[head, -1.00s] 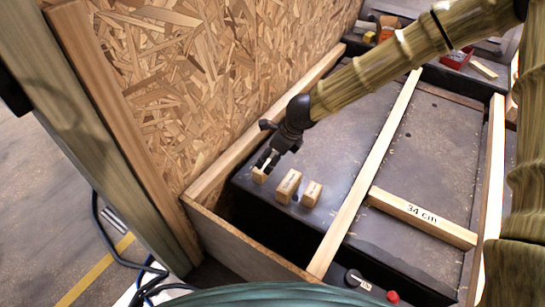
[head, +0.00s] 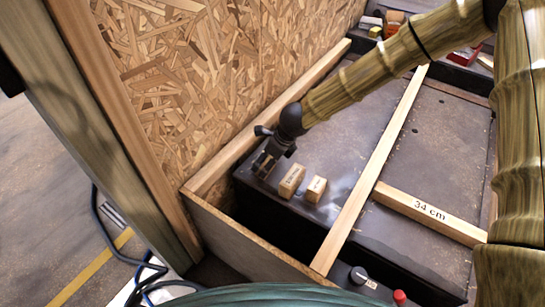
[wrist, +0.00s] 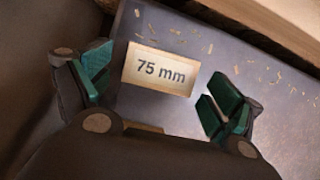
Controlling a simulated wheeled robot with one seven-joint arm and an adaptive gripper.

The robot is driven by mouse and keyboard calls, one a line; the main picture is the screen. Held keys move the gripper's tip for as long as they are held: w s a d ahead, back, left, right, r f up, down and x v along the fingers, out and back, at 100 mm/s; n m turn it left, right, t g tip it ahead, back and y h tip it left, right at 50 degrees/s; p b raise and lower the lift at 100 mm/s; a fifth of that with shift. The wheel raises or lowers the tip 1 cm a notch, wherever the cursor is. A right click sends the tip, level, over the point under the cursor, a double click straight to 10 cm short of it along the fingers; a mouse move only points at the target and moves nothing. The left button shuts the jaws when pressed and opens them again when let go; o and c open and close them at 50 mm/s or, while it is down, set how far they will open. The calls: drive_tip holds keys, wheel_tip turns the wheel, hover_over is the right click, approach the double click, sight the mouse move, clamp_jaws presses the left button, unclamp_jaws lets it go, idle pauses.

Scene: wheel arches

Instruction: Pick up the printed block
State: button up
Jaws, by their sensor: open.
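A pale wooden block printed "75 mm" (wrist: 160,70) lies on the dark surface in the wrist view. My gripper (wrist: 160,88) is open, with one green-padded finger to the left of this block and one to the right. Gaps show between the block and both fingers. In the head view my gripper (head: 265,162) is low at the left edge of the dark bench top and hides whatever is beneath it. Two more small wooden blocks stand just right of it, a longer one (head: 291,180) and a shorter one (head: 316,189), both with print too small to read.
A wooden bar marked "34 cm" (head: 428,214) lies to the right. A long wooden strip (head: 372,170) crosses the dark bench top (head: 350,125). A chipboard panel (head: 200,80) rises close to my gripper's left. A knob (head: 358,275) and red button (head: 399,296) sit in front.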

sight(265, 163)
drive_tip(key=shift+b+x, duration=0.5)
drive_tip(key=shift+x, duration=1.05)
drive_tip(key=shift+s, duration=0.1)
drive_tip(key=c, duration=1.1)
